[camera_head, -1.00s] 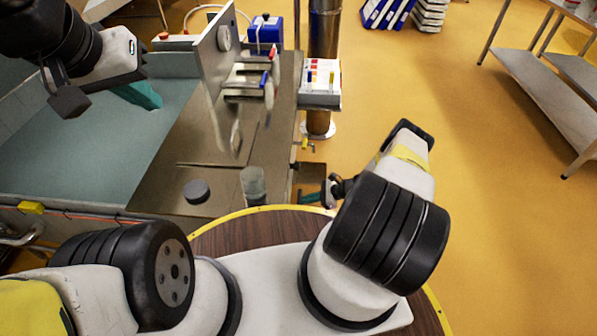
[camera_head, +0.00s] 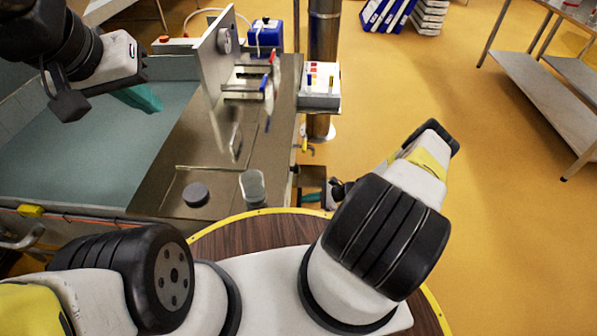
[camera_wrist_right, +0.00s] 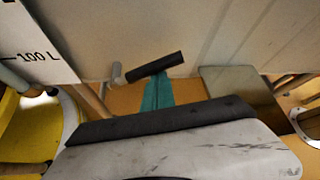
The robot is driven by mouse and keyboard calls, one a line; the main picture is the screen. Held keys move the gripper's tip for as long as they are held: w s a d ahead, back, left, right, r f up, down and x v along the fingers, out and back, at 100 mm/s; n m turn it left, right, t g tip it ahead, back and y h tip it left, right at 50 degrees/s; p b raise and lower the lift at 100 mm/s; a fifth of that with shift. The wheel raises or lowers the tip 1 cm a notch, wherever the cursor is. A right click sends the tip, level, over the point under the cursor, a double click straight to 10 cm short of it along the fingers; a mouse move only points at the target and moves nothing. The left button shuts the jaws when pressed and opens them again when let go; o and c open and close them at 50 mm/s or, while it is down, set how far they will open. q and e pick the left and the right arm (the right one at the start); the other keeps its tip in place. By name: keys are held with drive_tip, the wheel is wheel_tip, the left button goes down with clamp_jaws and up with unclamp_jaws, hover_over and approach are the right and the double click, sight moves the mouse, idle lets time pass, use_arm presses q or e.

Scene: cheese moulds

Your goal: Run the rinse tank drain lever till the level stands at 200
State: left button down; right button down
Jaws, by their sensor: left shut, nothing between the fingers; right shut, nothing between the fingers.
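The rinse tank (camera_head: 90,150) with blue-grey water is at the left in the head view. In the right wrist view, the drain lever (camera_wrist_right: 155,65) has a black grip, tilted with its right end higher, and a grey pivot at its left. My right gripper (camera_wrist_right: 157,82) is shut, its teal fingertips at the black grip; I cannot tell whether they touch. A white scale plate (camera_wrist_right: 35,48) reads 100 L; the 200 mark and the level reading are not visible. My left gripper (camera_head: 148,100) is shut and empty over the tank.
A steel bench (camera_head: 165,190) beside the tank carries a dark puck (camera_head: 196,193), a clear cup (camera_head: 252,186) and an upright panel with coloured levers. A steel column (camera_head: 323,60) and a white box (camera_head: 320,88) stand behind.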

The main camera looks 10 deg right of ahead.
drive_tip(key=shift+a+r, duration=0.15)
idle(0.4)
drive_tip(key=v, duration=0.8)
